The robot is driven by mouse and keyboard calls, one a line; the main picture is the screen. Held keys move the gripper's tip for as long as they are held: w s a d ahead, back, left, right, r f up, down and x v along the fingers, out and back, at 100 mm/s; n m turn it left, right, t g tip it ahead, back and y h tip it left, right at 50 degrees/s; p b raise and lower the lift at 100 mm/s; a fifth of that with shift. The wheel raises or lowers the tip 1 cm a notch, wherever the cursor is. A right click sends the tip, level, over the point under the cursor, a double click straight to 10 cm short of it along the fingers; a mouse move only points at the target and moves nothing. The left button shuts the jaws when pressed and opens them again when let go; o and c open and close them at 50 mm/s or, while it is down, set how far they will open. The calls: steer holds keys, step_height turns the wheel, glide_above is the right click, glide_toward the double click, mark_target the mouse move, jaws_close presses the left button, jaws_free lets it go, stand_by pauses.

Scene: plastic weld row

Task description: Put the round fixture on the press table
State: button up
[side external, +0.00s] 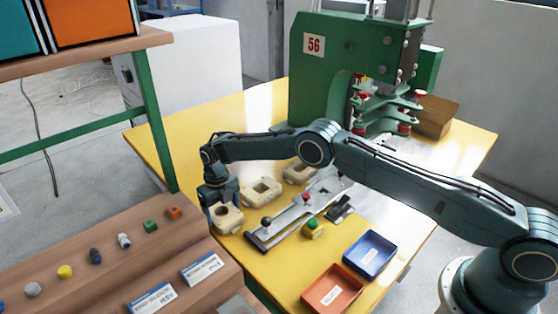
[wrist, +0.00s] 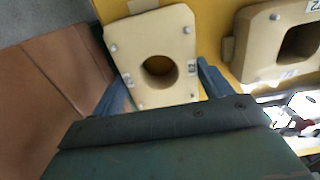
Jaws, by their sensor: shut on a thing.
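The round fixture (side external: 228,219) is a cream block with a round hole, near the left edge of the yellow table. In the wrist view the round fixture (wrist: 151,38) sits between my two fingers, hole facing the camera. My gripper (side external: 222,203) is shut on it from above; the wrist view shows my gripper (wrist: 162,78) with a finger on each side. I cannot tell whether the fixture touches the table. The green press (side external: 325,75), marked 56, stands at the back. My arm partly hides the pale surface at the press's foot.
Two more cream fixtures (side external: 262,191) lie to the right of mine. A metal rail with a lever (side external: 290,218), a green button box (side external: 313,229), a blue tray (side external: 370,254) and an orange tray (side external: 332,289) are in front. A brown stepped shelf (side external: 110,262) with small parts is at left.

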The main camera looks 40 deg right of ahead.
stand_by(0.3)
steer(key=o, duration=1.1)
steer(key=shift+f, duration=0.1)
steer(key=shift+o, duration=0.2)
step_height(320, 180, up, 12)
steer(key=shift+r, duration=0.25)
